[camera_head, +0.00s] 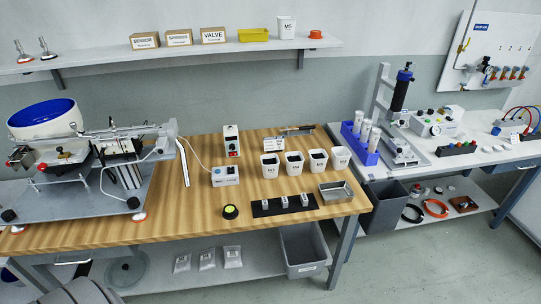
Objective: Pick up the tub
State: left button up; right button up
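Several white tubs with dark contents and small labels stand in a row on the wooden table (215,240). The leftmost tub (270,166) appears to read M3, and a second tub (294,163) appears to read M4. A third tub (318,161) and the rightmost tub (341,159) have labels too small to read surely. Another white tub (286,27), which seems labelled M5, stands upright on the wall shelf, right of a yellow bin. Neither of my grippers shows in the head view.
A black strip (268,208) with small blocks and a metal tray (338,192) lie before the row. A feeder with a blue bowl (45,112) fills the left. An orange item (315,34) sits beside the shelf tub. A grey bin (304,252) stands below.

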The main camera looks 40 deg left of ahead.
aim_at(294, 165)
jog(key=u, duration=0.75)
jog(key=i, duration=0.75)
jog(key=u, duration=0.9)
